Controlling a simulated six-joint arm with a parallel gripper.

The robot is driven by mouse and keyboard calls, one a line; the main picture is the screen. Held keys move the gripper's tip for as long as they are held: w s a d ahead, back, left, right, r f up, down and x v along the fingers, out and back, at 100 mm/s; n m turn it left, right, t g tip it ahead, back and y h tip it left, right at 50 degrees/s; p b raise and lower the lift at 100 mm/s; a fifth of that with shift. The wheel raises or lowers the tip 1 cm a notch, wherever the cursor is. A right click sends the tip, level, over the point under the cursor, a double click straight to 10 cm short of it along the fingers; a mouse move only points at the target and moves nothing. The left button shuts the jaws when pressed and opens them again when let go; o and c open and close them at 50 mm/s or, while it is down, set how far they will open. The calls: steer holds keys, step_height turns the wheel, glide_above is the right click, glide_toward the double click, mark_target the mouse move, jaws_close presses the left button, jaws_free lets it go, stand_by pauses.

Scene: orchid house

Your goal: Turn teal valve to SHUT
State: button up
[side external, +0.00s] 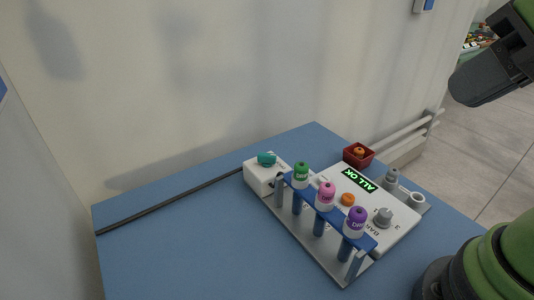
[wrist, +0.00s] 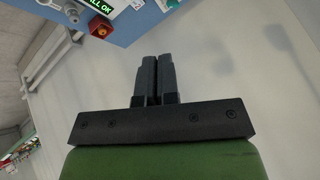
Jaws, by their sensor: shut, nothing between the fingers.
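The teal valve (side external: 266,159) is a small teal knob on top of a white box (side external: 261,178) at the back left of the device on the blue table. Any marking for SHUT on the box is too small to read. My gripper (side external: 470,92) is raised at the upper right in the side view, well away from the valve. In the wrist view my gripper (wrist: 152,62) has its two dark fingers together with nothing between them.
A blue rack (side external: 330,213) with green, pink and purple capped tubes stands in front of the white panel (side external: 405,222), whose display (side external: 358,180) reads ALL OK. A red box (side external: 358,155) sits behind. The blue table (side external: 170,250) is clear at left, except a dark rod (side external: 170,202).

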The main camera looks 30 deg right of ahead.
steer(key=o, duration=0.3)
steer(key=shift+w, duration=0.15)
steer(key=o, duration=0.4)
steer(key=w+m, duration=0.2)
steer(key=w+m+g, duration=0.1)
steer(key=w+m, duration=0.1)
steer(key=w, duration=0.1)
steer(key=w+a+m, duration=0.1)
steer(key=w+m, duration=0.1)
steer(key=w, duration=0.1)
steer(key=shift+w+r+m+y, duration=0.2)
steer(key=shift+r+m+y, duration=0.1)
steer(key=shift+r+m, duration=0.1)
steer(key=shift+c, duration=0.2)
steer(key=m+g, duration=0.3)
steer(key=m, duration=1.3)
glide_above(267, 154)
steer(key=s+d, duration=0.3)
step_height(267, 154, down, 16)
steer(key=shift+y, duration=0.3)
steer(key=x, duration=0.9)
steer(key=shift+w+a+f, duration=0.15)
steer(key=shift+a+f, duration=0.1)
jaws_close()
